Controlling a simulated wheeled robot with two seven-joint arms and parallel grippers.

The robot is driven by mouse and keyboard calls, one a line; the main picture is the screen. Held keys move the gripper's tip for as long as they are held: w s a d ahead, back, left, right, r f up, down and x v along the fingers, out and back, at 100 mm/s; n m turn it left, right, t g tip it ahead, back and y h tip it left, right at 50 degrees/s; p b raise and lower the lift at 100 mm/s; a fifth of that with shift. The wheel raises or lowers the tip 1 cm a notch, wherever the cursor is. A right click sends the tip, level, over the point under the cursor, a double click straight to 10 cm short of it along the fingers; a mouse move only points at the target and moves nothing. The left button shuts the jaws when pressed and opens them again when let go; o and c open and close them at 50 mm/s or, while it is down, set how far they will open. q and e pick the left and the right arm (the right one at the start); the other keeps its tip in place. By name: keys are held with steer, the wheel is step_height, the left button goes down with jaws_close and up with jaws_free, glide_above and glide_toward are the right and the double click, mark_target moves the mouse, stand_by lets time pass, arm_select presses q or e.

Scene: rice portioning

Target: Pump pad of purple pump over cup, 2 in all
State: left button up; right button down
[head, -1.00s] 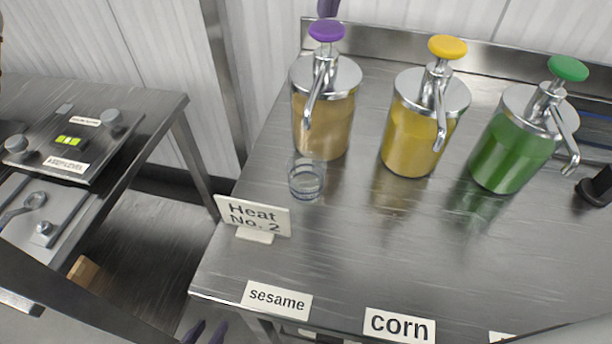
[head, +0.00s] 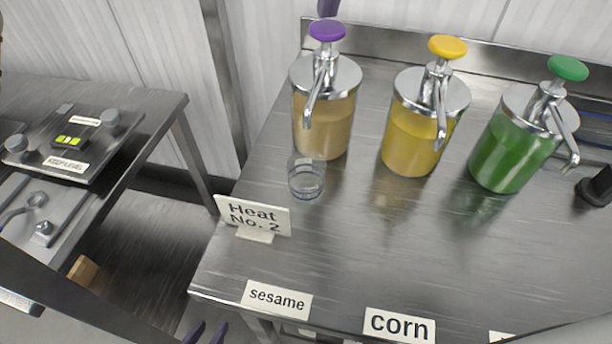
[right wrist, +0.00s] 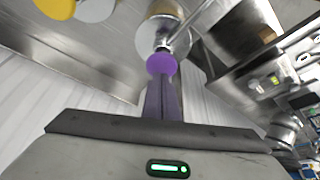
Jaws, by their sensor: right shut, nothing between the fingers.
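The purple pump is a metal-lidded jar of tan sauce (head: 323,125) with a purple pad (head: 327,31) on top; its pad also shows in the right wrist view (right wrist: 161,65). Its spout points down toward a small clear cup (head: 307,178) standing on the table in front of the jar. I cannot make out what the cup holds. My right gripper (head: 328,9) is shut and empty, its tips right over the purple pad; I cannot tell if they touch it. It also shows in the right wrist view (right wrist: 162,100). My left gripper (head: 206,333) is open and empty at the bottom edge.
A yellow-padded pump (head: 423,130) and a green-padded pump (head: 515,145) stand to the right. A "Heat No. 2" sign (head: 253,216) stands left of the cup. Labels for sesame (head: 277,299) and corn (head: 400,325) sit on the table's front edge. The table's middle front is clear.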

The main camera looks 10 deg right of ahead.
mark_target(328, 27)
steer(key=shift+f, duration=0.15)
steer(key=shift+f+b, duration=1)
steer(key=shift+f, duration=0.7)
steer(key=shift+r+p, duration=1.7)
steer(key=shift+p, duration=0.05)
steer(key=shift+f, duration=0.15)
